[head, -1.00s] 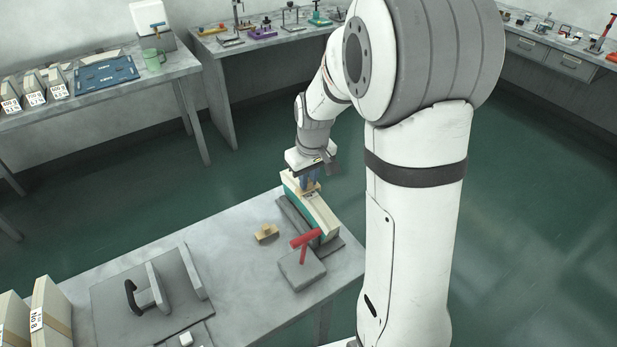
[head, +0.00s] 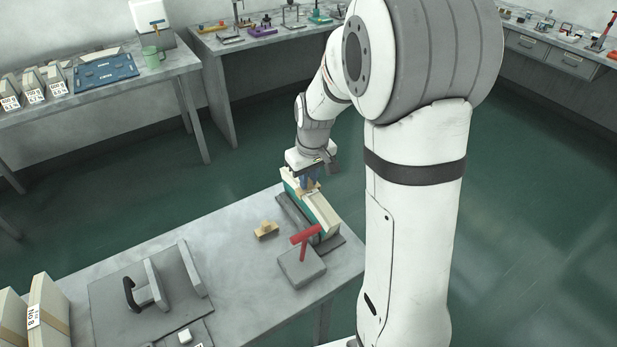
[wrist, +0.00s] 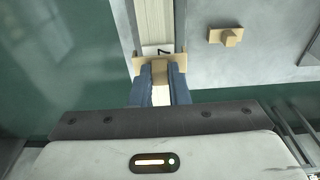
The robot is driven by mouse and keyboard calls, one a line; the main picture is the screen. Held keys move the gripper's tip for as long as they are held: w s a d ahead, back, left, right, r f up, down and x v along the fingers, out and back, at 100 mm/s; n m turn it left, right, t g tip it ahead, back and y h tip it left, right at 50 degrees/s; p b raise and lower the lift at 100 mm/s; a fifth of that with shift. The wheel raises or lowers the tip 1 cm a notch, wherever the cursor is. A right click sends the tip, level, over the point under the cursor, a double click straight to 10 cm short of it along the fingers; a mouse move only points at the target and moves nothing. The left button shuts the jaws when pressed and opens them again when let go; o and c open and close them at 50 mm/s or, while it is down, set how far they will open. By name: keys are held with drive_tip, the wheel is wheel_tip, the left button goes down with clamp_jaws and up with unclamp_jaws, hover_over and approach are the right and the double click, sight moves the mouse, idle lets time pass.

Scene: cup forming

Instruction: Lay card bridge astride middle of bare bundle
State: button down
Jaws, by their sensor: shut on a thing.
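The bundle (head: 318,208) is a long cream block with a teal side, lying in a grey cradle on the near table. It also shows in the wrist view (wrist: 154,22), with a white label reading 7. My gripper (head: 310,184) is over the far part of the bundle. Its blue fingers (wrist: 161,82) are shut on a tan card bridge (wrist: 160,69). The bridge spans the bundle's width, with ends showing at both sides. Whether it rests on the bundle or hovers just above cannot be told.
A second tan piece (head: 265,231) lies on the table left of the cradle. A grey block with a red-handled tool (head: 304,237) stands near the bundle's near end. A grey fixture with a black handle (head: 131,294) is at the left.

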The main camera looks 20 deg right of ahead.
idle(0.3)
drive_tip(key=c, duration=0.8)
unclamp_jaws()
drive_tip(key=shift+c, duration=0.2)
drive_tip(key=shift+r, duration=0.15)
drive_tip(key=shift+r+p, duration=2.7)
drive_tip(key=shift+r, duration=1.15)
